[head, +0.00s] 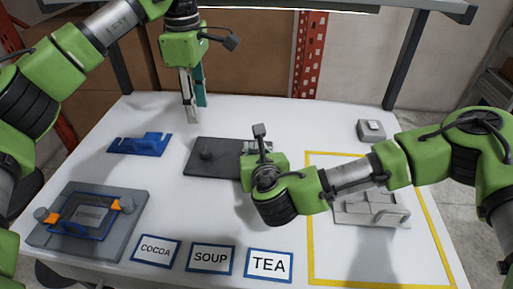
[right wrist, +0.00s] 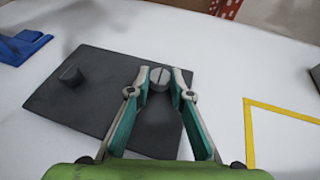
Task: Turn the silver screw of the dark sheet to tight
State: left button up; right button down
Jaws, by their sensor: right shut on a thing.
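The dark sheet (head: 204,168) lies flat near the middle of the table; it also shows in the right wrist view (right wrist: 110,110). A dark knob (right wrist: 70,75) stands near its left edge. The silver screw (right wrist: 159,78), round with a slot across its head, is at the sheet's far right part. My right gripper (right wrist: 163,72) is shut on the screw, one finger at each side. In the head view my right gripper and arm hide the screw. My left gripper (head: 195,119) hangs above the table behind the sheet, apart from it; its finger gap is unclear.
A blue bracket (head: 140,144) is left of the sheet. A grey board (head: 49,233) with a blue frame stands front left. Cards reading COCOA, SOUP and TEA (head: 269,265) lie in front. A yellow outline (head: 310,232) at right surrounds a grey fixture (head: 352,214); a grey box (head: 371,131) is behind.

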jog(key=shift+w+r+m+h, duration=0.2)
jog(key=shift+r+m+h, duration=0.1)
jog(key=shift+r, duration=0.15)
jog(key=c, duration=2.1)
grip_release()
jog(key=shift+o, duration=1.4)
jog(key=shift+a, duration=0.1)
jog(key=shift+s+f, duration=0.1)
jog(key=shift+f, duration=0.1)
jog(key=shift+s, duration=0.1)
jog(key=v, duration=1.1)
jog(key=shift+s, duration=0.4)
